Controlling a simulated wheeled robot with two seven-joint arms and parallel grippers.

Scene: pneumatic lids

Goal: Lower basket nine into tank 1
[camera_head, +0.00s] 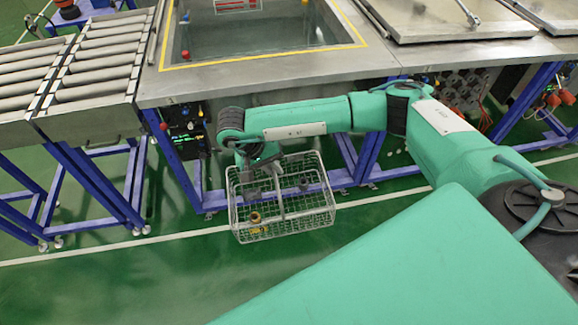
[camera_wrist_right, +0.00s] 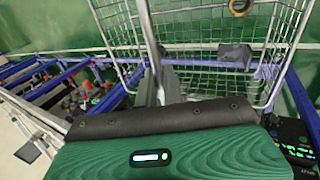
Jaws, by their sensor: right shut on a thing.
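A wire basket (camera_head: 305,214) hangs from my right gripper (camera_head: 262,163) in front of the tank bench, above the green floor. The gripper is shut on the basket's handle. The basket looks roughly level and holds a few small parts, one of them brass-coloured. In the right wrist view the basket (camera_wrist_right: 205,62) fills the upper part, with a grey part and a yellow ring in it. No number on the basket is readable. An open tank (camera_head: 260,38) with liquid lies behind the arm, edged in yellow. My left gripper is not in view.
A roller conveyor (camera_head: 100,70) stands at the left on blue legs. A closed metal lid (camera_head: 445,18) covers the bench right of the open tank. The bench's steel front edge (camera_head: 270,80) lies between basket and tank. Green floor is clear at lower left.

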